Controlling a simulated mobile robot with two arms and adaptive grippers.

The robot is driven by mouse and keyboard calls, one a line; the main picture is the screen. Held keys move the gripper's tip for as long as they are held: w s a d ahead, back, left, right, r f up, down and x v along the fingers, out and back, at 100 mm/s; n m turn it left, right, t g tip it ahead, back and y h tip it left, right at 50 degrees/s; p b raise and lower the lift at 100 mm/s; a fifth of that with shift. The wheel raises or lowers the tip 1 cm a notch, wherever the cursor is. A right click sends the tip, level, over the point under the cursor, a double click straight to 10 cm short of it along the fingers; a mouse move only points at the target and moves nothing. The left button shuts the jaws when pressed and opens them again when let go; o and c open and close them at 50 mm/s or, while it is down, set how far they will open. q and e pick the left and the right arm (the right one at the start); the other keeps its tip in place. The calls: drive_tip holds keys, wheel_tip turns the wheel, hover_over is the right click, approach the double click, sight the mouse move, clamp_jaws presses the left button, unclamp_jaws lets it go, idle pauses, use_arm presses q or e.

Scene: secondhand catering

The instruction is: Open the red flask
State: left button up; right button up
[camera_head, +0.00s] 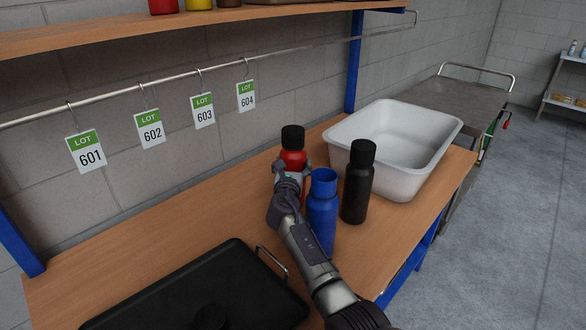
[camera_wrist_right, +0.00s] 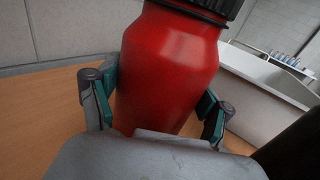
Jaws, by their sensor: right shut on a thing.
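The red flask (camera_head: 293,158) stands upright on the wooden table with its black lid (camera_head: 292,137) on. My right gripper (camera_head: 292,174) is shut around the flask's body, below the lid. In the right wrist view the red flask (camera_wrist_right: 170,65) fills the space between the two teal-padded fingers of the gripper (camera_wrist_right: 160,105), and the lower edge of the ribbed black lid (camera_wrist_right: 212,8) shows at the top. The gripper and wrist hide the flask's lower part in the head view. My left gripper is not in view.
A blue flask (camera_head: 322,200) with no lid visible and a black lidded flask (camera_head: 358,182) stand close to the right. A white tub (camera_head: 440,148) stands behind them. A black tray (camera_head: 160,300) with a dark round object (camera_head: 211,317) lies in front. Table left of the red flask is clear.

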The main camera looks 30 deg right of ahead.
sight(292, 141)
wheel_tip(292, 141, up, 9)
drive_tip(key=shift+r+p, duration=0.2)
drive_tip(key=shift+p, duration=0.9)
drive_tip(key=o, duration=1)
drive_tip(key=c, duration=1.2)
